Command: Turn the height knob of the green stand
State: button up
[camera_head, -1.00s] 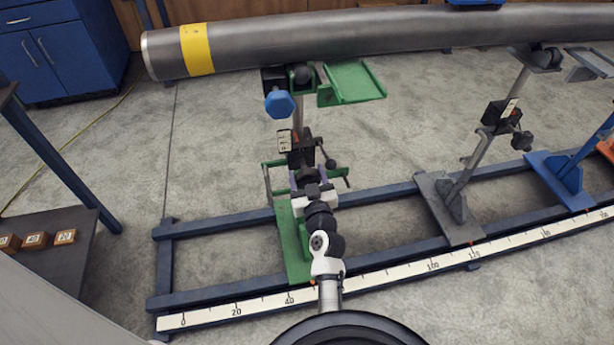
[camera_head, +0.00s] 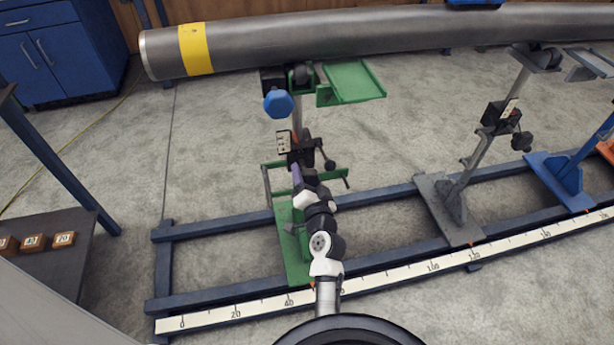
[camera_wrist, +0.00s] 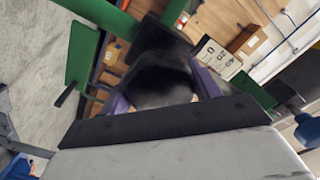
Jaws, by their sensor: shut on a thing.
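The green stand (camera_head: 285,245) is on the blue floor rails, with a dark upright block and a white scale plate (camera_head: 284,142). Its black height knob (camera_wrist: 160,82) fills the middle of the wrist view, blurred, between the two purple fingers of my gripper (camera_wrist: 163,92). My gripper is shut on the knob, one finger on each side. In the head view my gripper (camera_head: 300,180) reaches the front of the stand and is seen nearly edge-on, hiding part of the knob. The scale plate also shows in the wrist view (camera_wrist: 216,58), tilted.
A grey pipe (camera_head: 330,38) with a yellow band passes above the stand. A blue knob (camera_head: 278,103) and a green tray (camera_head: 352,82) are near the stand's top. A dark side handle (camera_head: 329,165) is close right of my gripper. A grey stand (camera_head: 450,205) is further right.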

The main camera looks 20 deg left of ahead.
jog(key=m+p, duration=0.1)
jog(key=m, duration=0.4)
jog(key=shift+m, duration=0.3)
jog(key=m+p, duration=0.1)
jog(key=m, duration=0.3)
jog(key=shift+m, duration=0.3)
jog(key=shift+p, duration=0.3)
jog(key=o, duration=1)
jog(key=shift+f, duration=0.1)
jog(key=shift+s+d, duration=0.1)
